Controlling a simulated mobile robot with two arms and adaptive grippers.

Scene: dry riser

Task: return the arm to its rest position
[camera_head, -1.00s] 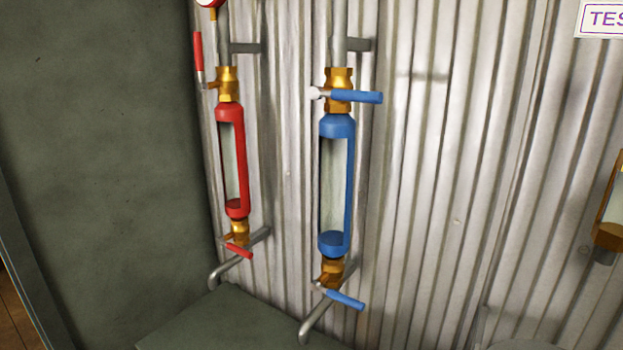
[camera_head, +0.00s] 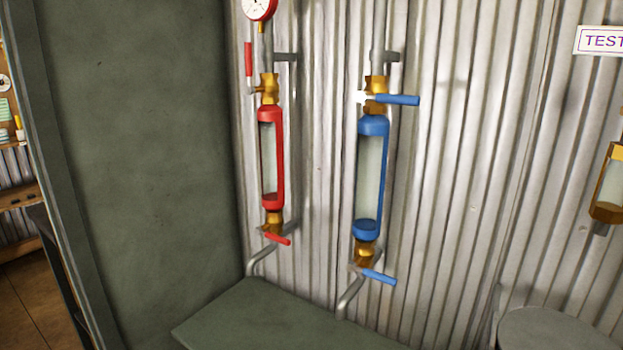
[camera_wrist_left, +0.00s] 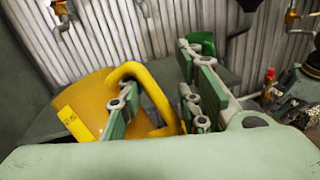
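In the left wrist view my left gripper (camera_wrist_left: 158,102) has its green fingers apart, with a clear gap between them. A yellow container (camera_wrist_left: 85,100) with a thick curved handle (camera_wrist_left: 155,90) is at and behind the fingers. The handle shows in the gap; I cannot tell whether it touches a finger. No arm or gripper of mine shows in the head view. A green and dark jointed part (camera_wrist_left: 295,108) is at the right edge of the wrist view; I cannot tell whether it is my right gripper.
In the head view a red sight tube (camera_head: 272,160) and a blue one (camera_head: 371,180) with levers hang on a corrugated wall (camera_head: 460,170). A gauge (camera_head: 260,6) is above the red one. A grey-green bench (camera_head: 270,325) and a round grey top (camera_head: 545,330) are below.

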